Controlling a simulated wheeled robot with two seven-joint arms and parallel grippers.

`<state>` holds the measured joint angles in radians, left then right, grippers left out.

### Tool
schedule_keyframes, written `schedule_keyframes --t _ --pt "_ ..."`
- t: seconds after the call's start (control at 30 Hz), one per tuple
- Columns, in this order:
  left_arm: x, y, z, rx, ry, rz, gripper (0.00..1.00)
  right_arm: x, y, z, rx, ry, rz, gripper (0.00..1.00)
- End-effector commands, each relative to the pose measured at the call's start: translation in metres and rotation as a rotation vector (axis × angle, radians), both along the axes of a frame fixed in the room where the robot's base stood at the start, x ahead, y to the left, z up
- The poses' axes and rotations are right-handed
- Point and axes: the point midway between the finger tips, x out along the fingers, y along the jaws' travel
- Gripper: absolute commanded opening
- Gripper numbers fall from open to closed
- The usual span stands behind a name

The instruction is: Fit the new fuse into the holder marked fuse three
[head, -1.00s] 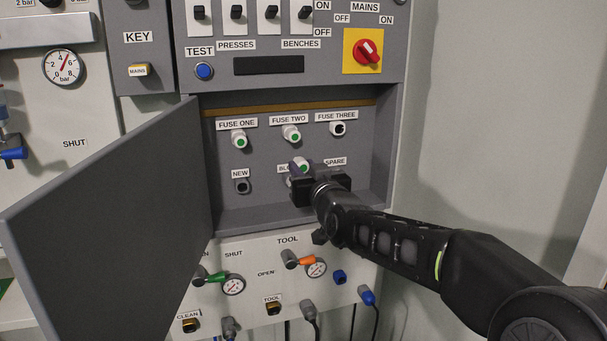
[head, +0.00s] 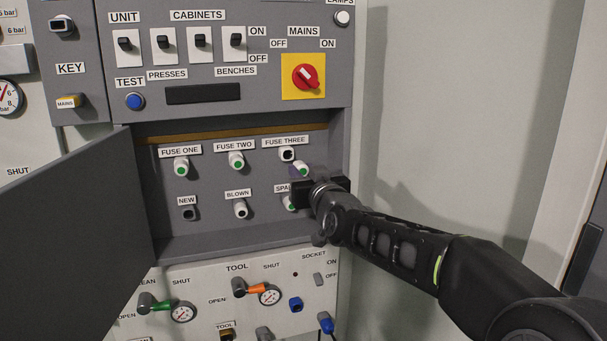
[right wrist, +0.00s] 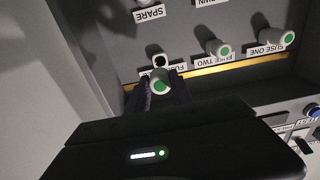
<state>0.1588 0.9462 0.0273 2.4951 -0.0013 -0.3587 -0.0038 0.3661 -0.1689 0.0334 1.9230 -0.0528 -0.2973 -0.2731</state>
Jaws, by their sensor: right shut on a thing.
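My right gripper (head: 300,172) is shut on a white fuse with a green end (head: 303,169). It holds the fuse just below and right of the fuse three holder (head: 287,154), whose dark opening shows empty. In the right wrist view the held fuse (right wrist: 160,86) sits between the fingers, close to the fuse three holder (right wrist: 160,60). The fuse appears apart from the holder; their depth gap is hard to tell. The fuse three label is partly covered in the right wrist view. The holder marked new (head: 190,213) shows a dark, empty opening. My left gripper is out of view.
Green-ended fuses sit in fuse one (head: 181,168), fuse two (head: 236,160) and spare (head: 291,203), the last partly behind my gripper. A white piece (head: 241,209) sits at blown. The open cabinet door (head: 75,215) stands left; the recess's right wall (head: 338,150) is close.

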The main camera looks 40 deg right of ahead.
Motion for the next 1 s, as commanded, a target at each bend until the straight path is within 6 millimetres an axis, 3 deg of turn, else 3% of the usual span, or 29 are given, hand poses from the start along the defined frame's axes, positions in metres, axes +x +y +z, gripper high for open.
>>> schedule_keyframes --t 0.63,1.0 --pt "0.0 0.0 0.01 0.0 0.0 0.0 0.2 0.048 -0.017 0.001 -0.001 0.0 0.0 0.0" --pt "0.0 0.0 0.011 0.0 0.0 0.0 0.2 0.055 -0.019 0.0 -0.001 0.0 0.0 0.0"
